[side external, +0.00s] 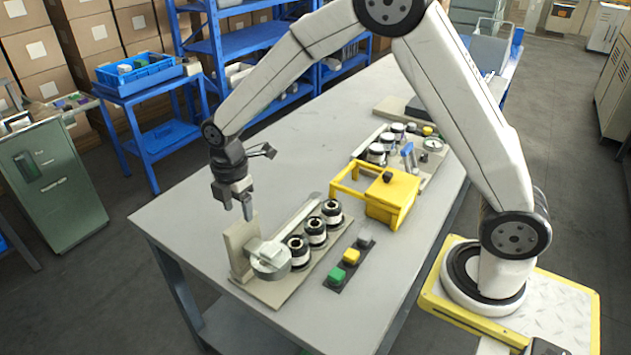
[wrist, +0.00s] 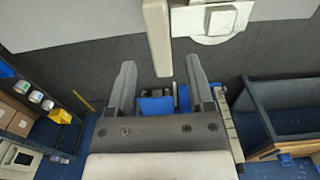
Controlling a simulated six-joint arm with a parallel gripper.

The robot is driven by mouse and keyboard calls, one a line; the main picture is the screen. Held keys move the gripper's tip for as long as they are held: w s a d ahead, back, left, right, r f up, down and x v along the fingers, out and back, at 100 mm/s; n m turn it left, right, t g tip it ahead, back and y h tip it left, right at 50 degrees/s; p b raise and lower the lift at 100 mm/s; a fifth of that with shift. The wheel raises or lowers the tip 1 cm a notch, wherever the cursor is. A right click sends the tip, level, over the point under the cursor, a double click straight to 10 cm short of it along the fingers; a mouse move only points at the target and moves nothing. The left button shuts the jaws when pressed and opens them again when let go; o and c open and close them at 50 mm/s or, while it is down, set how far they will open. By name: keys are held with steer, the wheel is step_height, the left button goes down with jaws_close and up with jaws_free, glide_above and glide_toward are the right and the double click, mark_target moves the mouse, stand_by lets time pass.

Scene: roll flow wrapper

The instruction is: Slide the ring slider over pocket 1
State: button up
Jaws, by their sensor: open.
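The ring slider (side external: 271,262), a pale grey ring with a block, sits at the near left end of its rail (side external: 298,219), beside the nearest of three black pockets with white bands (side external: 298,251). The other pockets (side external: 316,232) and (side external: 332,212) follow along the row; no number is legible. My gripper (side external: 246,211) is open and empty, pointing down above the beige upright end plate (side external: 239,246), apart from the slider. In the wrist view my gripper (wrist: 160,63) shows both fingers apart, with the end plate (wrist: 157,38) ahead and a white slider part (wrist: 219,19) to the right.
A block with green, yellow and grey buttons (side external: 350,257) lies right of the fixture. A yellow box with a frame handle (side external: 391,196) and another fixture with cylinders (side external: 378,152) stand farther back. The table's left edge (side external: 143,224) is close; the tabletop left of the fixture is clear.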

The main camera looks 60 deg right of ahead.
mark_target(240, 222)
steer(key=shift+f, duration=3.25)
jaws_close()
